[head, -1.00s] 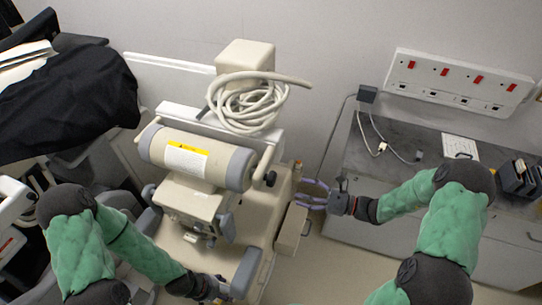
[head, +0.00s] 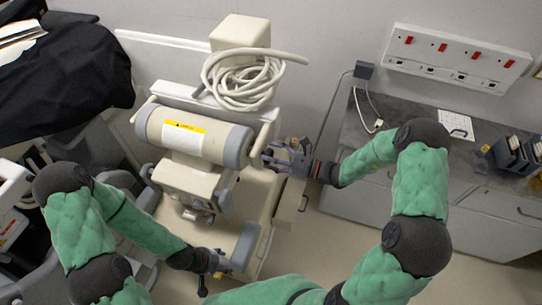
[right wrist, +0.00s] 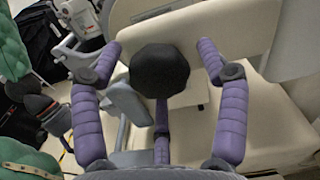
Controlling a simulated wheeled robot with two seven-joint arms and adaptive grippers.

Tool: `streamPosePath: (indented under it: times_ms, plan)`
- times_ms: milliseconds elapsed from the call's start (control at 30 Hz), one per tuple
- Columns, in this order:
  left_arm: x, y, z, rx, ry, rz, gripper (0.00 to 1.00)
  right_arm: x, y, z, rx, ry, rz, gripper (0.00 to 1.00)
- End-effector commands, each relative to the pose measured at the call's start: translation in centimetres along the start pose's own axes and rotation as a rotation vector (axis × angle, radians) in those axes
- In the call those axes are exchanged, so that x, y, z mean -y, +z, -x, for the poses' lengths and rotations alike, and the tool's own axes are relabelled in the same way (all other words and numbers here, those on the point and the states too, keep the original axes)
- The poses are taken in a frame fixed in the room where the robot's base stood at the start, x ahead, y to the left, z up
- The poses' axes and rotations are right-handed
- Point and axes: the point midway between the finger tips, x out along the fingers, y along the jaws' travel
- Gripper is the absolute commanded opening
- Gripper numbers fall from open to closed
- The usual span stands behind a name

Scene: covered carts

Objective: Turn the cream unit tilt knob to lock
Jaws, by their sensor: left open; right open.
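The cream unit (head: 180,140) stands at the middle left of the head view, with a cream and grey cylinder across it. Its black tilt knob (right wrist: 159,71) is a round, lobed knob in the right wrist view. My right gripper (head: 272,157) is open at the right end of the cylinder. In the right wrist view its purple fingers (right wrist: 160,48) stand on either side of the knob, with gaps showing on both sides. In the head view the fingers partly hide the knob. My left gripper (head: 224,263) is low over the unit's front, near a grey pad.
A coiled cream cable (head: 240,80) lies on top of the unit, before a cream box (head: 240,32). A grey counter (head: 400,120) stands at the right under a wall socket panel (head: 455,58). Black cloth (head: 75,75) covers a cart at the left.

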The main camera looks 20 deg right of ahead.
Motion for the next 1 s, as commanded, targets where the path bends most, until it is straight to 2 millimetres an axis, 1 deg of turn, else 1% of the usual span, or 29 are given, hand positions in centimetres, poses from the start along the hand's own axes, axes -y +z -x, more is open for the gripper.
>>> streamPosePath:
  times_ms: [233,267,300,367,400,433,467,767,1000]
  plan:
    - [0.0,0.0,0.0,0.0,0.0,0.0,0.61,0.0,0.0,-0.1,0.0,0.0,0.0,0.75]
    - [0.0,0.0,0.0,0.0,0.0,0.0,0.61,0.0,0.0,-0.1,0.0,0.0,0.0,0.72]
    - [0.0,0.0,0.0,0.0,0.0,0.0,0.61,0.0,0.0,-0.1,0.0,0.0,0.0,0.61]
    - [0.0,0.0,0.0,0.0,0.0,0.0,0.61,0.0,0.0,-0.1,0.0,0.0,0.0,0.44]
    - [0.0,0.0,0.0,0.0,0.0,0.0,0.61,0.0,0.0,-0.1,0.0,0.0,0.0,0.32]
    - [0.0,0.0,0.0,0.0,0.0,0.0,0.61,0.0,0.0,-0.1,0.0,0.0,0.0,0.24]
    - [0.0,0.0,0.0,0.0,0.0,0.0,0.61,0.0,0.0,-0.1,0.0,0.0,-0.001,0.18]
    - [-0.1,0.0,0.2,0.0,0.0,0.0,0.61,0.0,0.0,-0.1,-0.001,0.0,-0.021,0.18]
    - [-0.4,0.0,1.0,0.0,0.0,0.0,0.61,-0.1,0.1,-0.1,-0.002,0.0,-0.129,0.18]
